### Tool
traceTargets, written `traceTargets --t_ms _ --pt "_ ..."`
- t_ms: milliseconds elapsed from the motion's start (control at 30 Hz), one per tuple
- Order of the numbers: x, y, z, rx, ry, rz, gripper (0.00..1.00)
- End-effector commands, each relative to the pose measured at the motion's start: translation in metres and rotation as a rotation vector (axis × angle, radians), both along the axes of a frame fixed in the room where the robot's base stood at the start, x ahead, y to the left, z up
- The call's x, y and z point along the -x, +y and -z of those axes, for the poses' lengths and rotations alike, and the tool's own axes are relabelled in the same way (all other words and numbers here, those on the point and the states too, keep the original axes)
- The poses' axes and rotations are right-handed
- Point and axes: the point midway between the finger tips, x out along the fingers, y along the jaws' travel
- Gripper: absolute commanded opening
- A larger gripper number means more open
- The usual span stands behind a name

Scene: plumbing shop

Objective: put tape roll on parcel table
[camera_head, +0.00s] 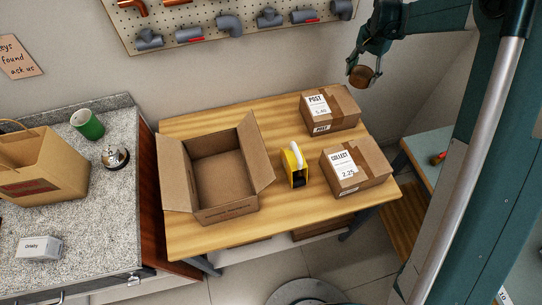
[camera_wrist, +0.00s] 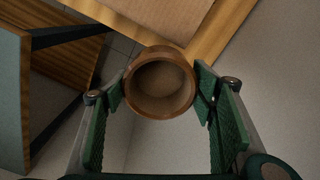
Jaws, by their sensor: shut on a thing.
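The tape roll (camera_wrist: 181,88) is brown and ring-shaped, and the wrist view looks into its hollow middle. My gripper (camera_wrist: 163,95) is shut on it, with a green-padded finger on each side. In the head view my gripper (camera_head: 363,79) holds the tape roll (camera_head: 360,76) in the air, beyond the back right of the parcel table. The parcel table (camera_head: 285,215) has a light wooden top and stands in the middle of the head view. The roll is apart from the table.
On the table are an open empty carton (camera_head: 222,172), a yellow tape dispenser (camera_head: 294,165), a POST parcel (camera_head: 331,108) and a COLLECT parcel (camera_head: 356,166). Bare wood shows along the front and back edges. A stone counter (camera_head: 87,225) stands left; a pegboard of pipe fittings (camera_head: 185,17) hangs behind.

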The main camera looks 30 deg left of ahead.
Motion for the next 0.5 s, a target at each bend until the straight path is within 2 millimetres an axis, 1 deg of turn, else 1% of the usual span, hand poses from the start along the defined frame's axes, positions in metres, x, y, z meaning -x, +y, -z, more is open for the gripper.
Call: traceTargets --t_ms 267,367,500 --pt "0.003 0.003 0.000 0.000 0.000 0.000 0.42" --pt "0.008 0.008 0.000 0.000 0.000 -0.001 0.42" --pt "0.022 0.023 -0.001 0.000 0.000 -0.002 0.42"
